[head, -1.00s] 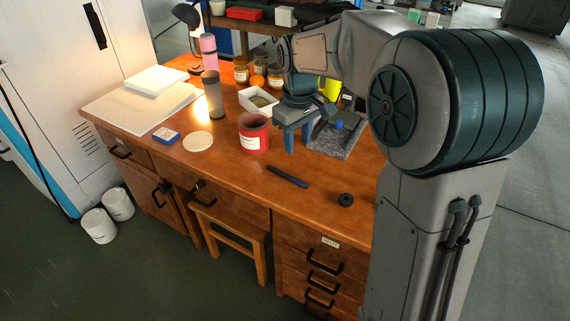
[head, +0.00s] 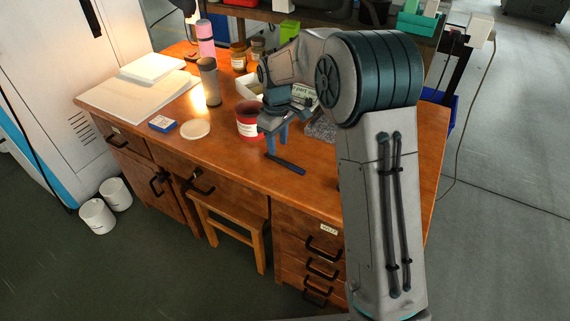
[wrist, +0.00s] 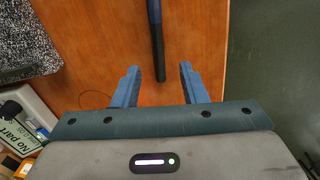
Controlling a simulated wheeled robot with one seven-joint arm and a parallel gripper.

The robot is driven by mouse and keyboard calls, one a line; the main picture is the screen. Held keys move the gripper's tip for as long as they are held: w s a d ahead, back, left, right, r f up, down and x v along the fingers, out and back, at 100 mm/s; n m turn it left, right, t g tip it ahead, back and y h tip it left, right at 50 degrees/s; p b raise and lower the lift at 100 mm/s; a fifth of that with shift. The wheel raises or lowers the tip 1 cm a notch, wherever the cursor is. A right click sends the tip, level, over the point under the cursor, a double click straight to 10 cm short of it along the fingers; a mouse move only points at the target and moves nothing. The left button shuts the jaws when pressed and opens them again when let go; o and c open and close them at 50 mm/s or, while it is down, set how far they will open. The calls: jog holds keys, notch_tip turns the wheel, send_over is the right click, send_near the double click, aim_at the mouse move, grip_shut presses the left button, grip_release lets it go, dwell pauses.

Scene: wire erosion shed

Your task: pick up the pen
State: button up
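The pen (head: 285,164) is a dark blue and black stick lying flat on the brown wooden desk (head: 228,168), near its front edge. My gripper (head: 272,140) is just above and behind the pen in the head view. Whether the fingers touch the desk cannot be told.
A white disc (head: 195,129) and a blue box (head: 162,123) lie further left. The desk's front left is clear.

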aim_at(281, 159)
jog(key=f, duration=0.3)
jog(key=d+f, duration=0.1)
jog(key=shift+s+f, duration=0.25)
jog(key=shift+f, duration=0.4)
grip_shut()
